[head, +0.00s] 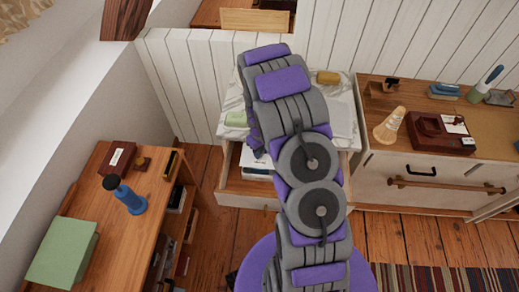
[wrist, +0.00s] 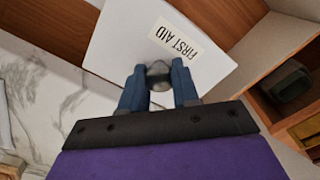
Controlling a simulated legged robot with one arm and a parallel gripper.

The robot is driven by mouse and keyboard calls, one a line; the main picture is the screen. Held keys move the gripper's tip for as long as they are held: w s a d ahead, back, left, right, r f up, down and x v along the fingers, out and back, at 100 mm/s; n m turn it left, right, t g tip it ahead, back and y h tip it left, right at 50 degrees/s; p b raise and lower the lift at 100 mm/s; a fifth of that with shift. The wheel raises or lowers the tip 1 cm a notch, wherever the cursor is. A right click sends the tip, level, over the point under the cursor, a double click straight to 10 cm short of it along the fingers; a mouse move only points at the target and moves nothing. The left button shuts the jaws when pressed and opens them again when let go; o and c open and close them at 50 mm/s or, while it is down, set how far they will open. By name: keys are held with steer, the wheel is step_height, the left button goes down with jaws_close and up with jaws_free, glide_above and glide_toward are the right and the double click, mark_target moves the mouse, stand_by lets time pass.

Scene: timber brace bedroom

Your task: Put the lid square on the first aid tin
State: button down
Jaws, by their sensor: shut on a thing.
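My gripper (wrist: 160,88) shows in the wrist view, its two blue fingers shut on a small grey knob (wrist: 158,72). The knob appears to stand on a white panel with a "FIRST AID" label, which looks like the lid (wrist: 125,40). The lid sits tilted in the picture, just beyond the fingertips; whether it touches anything beneath cannot be told. No separate tin can be made out in the wrist view. In the head view my arm hides the gripper. A white item (head: 258,163) shows partly in the open drawer; I cannot tell whether it is the tin.
The marble-topped cabinet (head: 342,110) has its drawer (head: 242,188) pulled out. A wooden sideboard (head: 385,150) stands right; a desk (head: 80,203) with a blue bottle (head: 130,201) stands left.

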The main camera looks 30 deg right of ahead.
mark_target(261, 158)
steer(key=shift+f+b, duration=0.6)
steer(key=shift+f, duration=2.1)
steer(key=shift+f+p, duration=0.1)
steer(key=shift+p, duration=0.55)
stand_by(0.7)
steer(key=shift+c, duration=1.3)
jaws_free()
steer(key=shift+r+p, duration=1.2)
steer(key=shift+r, duration=2.35)
